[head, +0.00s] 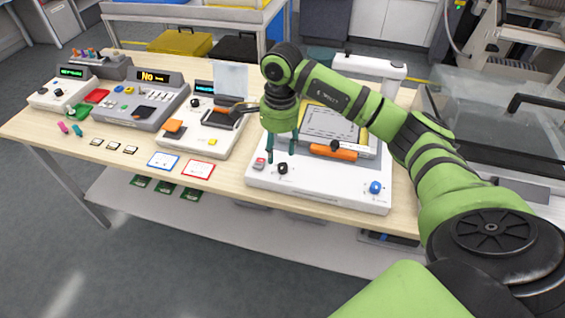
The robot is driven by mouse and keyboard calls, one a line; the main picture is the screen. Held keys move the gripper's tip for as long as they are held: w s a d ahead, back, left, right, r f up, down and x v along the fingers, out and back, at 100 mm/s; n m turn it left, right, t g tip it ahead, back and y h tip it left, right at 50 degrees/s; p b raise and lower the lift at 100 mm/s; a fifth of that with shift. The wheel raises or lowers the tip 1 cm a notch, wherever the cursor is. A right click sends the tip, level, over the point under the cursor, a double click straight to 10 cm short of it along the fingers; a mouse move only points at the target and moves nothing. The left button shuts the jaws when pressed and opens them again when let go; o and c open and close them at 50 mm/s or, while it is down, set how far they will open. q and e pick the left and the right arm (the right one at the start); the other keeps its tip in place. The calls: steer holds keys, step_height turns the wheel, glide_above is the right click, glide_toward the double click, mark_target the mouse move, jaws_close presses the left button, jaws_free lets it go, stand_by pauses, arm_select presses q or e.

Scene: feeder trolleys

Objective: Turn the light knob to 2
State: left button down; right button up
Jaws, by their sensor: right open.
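A white machine (318,191) with a framed screen stands at the right of the table. A small black knob (282,168) sits on its front left and a blue knob (375,187) on its front right. Their labels are too small to read, so I cannot tell which is the light knob or its setting. My right gripper (281,157) points down with its two dark fingers apart, open and empty. It is just above and behind the black knob, apparently not around it. My left gripper is not in view.
A red button (260,162) is left of the black knob. An orange bar (334,153) crosses the machine. Several other devices, such as a grey console (150,113), fill the table's left. Red-edged and blue-edged cards lie in front. The table's front left edge is mostly clear.

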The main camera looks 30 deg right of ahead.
mark_target(282, 166)
steer(key=shift+h, duration=0.3)
steer(key=f+p, duration=0.1)
steer(key=f, duration=0.1)
steer(key=d+f, duration=0.1)
steer(key=f, duration=0.2)
steer(key=shift+s+d+f+p, duration=0.1)
steer(key=shift+f+p, duration=0.25)
steer(key=shift+p, duration=0.05)
steer(key=shift+f, duration=0.5)
steer(key=shift+c, duration=0.4)
jaws_close()
